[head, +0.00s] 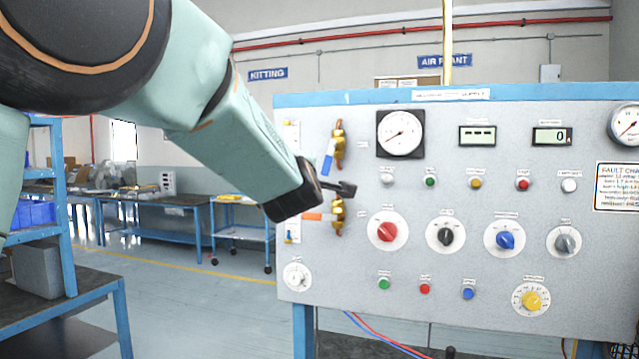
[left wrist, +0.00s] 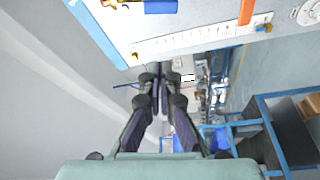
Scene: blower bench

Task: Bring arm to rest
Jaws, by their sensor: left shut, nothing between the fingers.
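My left arm reaches in from the upper left of the head view. Its gripper (head: 346,189) is in front of the left part of the grey control panel (head: 460,200), between two brass valves. The upper valve (head: 339,150) has a blue lever, and the lower valve (head: 338,216) has an orange lever partly hidden behind my gripper. In the left wrist view the gripper fingers (left wrist: 160,88) are together and empty, with the panel edge (left wrist: 105,35) beyond them at the upper left. I cannot tell whether the gripper touches the panel. My right gripper is not in view.
The panel carries a red knob (head: 387,231), a black knob (head: 445,234), a blue knob (head: 505,239), a gauge (head: 400,133) and several buttons. A blue-framed shelf (head: 62,215) stands at the left. Open floor (head: 190,290) lies between shelf and panel.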

